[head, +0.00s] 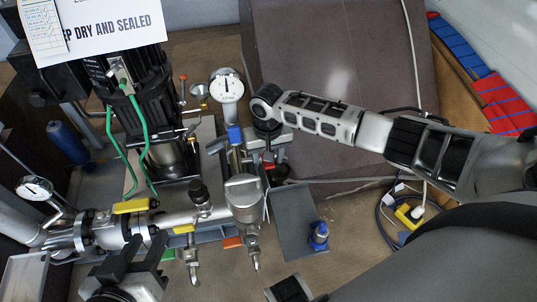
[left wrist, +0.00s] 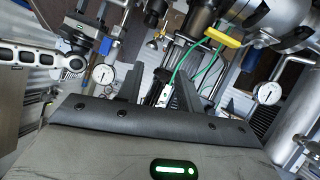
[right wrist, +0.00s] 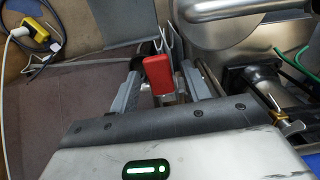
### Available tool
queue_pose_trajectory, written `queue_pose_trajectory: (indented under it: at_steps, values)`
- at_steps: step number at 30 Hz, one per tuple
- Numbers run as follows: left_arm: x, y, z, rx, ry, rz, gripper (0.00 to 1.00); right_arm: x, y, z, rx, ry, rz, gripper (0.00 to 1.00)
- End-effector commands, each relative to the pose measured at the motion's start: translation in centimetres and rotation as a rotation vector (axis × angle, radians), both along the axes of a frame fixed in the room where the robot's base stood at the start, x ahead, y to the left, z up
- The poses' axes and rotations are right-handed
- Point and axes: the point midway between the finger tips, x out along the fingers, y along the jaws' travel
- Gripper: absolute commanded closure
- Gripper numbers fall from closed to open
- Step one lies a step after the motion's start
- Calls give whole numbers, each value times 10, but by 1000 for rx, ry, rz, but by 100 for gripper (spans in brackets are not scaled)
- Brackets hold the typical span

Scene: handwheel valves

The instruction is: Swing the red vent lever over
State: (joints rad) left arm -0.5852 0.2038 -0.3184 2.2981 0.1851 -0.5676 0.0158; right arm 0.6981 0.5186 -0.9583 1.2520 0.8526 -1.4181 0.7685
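The red vent lever (right wrist: 158,73) shows in the right wrist view as a red block-shaped handle. It stands between the two fingers of my right gripper (right wrist: 168,88), with visible gaps at its sides. In the head view only a small red bit of the lever (head: 269,166) shows below my right gripper (head: 268,148); the rest is hidden. My left gripper (head: 132,258) is low at the left in the head view, near the pipe. In the left wrist view my left gripper (left wrist: 160,88) has its fingers apart, with nothing held between them.
A pressure gauge (head: 227,88) stands just behind my right gripper. Yellow-handled pipework (head: 130,206) and a black motor (head: 140,100) with green cables fill the left. A blue bottle-like item (head: 319,235) stands at the lower middle. A yellow plug (head: 409,214) with cables lies right.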

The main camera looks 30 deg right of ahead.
Motion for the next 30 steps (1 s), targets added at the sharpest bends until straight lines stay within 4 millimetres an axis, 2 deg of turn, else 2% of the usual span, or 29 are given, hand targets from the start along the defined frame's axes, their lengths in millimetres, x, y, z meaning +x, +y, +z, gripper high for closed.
queue_pose_trajectory:
  at_steps: [10,29,30]
  values:
    - [0,1,-3,5,9,1,64,0,0,0,0,0,1,52]
    - [-6,12,-65,79,190,11,64,0,-1,0,-1,0,1,52]
    - [-7,13,-61,81,193,14,64,0,0,4,0,0,1,52]
